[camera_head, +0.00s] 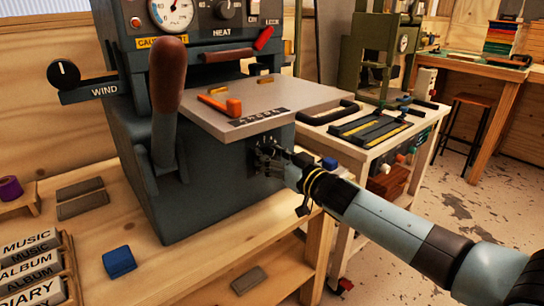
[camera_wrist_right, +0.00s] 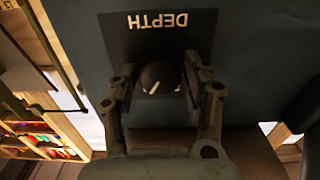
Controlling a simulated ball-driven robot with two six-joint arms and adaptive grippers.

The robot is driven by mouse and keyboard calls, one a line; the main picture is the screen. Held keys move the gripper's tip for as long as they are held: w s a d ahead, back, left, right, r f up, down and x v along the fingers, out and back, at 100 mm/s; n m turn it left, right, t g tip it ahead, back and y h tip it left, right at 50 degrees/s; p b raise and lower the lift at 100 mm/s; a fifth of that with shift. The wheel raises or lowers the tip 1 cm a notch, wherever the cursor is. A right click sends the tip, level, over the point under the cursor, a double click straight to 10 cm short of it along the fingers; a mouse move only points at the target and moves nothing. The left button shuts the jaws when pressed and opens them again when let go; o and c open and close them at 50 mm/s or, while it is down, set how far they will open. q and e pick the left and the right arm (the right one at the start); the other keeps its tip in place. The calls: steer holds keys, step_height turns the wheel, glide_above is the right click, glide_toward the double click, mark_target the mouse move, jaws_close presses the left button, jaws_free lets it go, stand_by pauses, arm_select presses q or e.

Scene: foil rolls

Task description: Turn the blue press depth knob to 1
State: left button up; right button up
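The blue-grey press (camera_head: 200,205) stands on the wooden bench. Its dark round depth knob (camera_wrist_right: 160,78) shows in the right wrist view below an upside-down DEPTH label (camera_wrist_right: 157,21), with a white pointer mark on its face. My right gripper (camera_wrist_right: 160,75) is open with its fingers on either side of the knob; a narrow gap seems to show at each side. In the head view my right gripper (camera_head: 268,158) is at the press's front face, under the grey shelf, and the knob is hidden there. The numbers around the knob cannot be read. My left gripper is out of view.
A brown-handled lever (camera_head: 167,80) rises at the press's left. A WIND knob (camera_head: 64,74) sits farther left. A blue block (camera_head: 119,262) lies on the bench.

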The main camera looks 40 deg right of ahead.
steer(key=c, duration=0.8)
steer(key=shift+o, duration=0.2)
steer(key=shift+n, duration=0.5)
steer(key=n+b, duration=0.1)
steer(key=n, duration=0.4)
steer(key=n+b, duration=0.1)
steer(key=n, duration=0.5)
steer(key=n+b, duration=0.1)
steer(key=n, duration=0.4)
steer(key=shift+a+f+n+b, duration=0.2)
steer(key=shift+f+n+b, duration=0.1)
steer(key=shift+n+b, duration=0.1)
steer(key=shift+s, duration=0.1)
steer(key=o, duration=1.1)
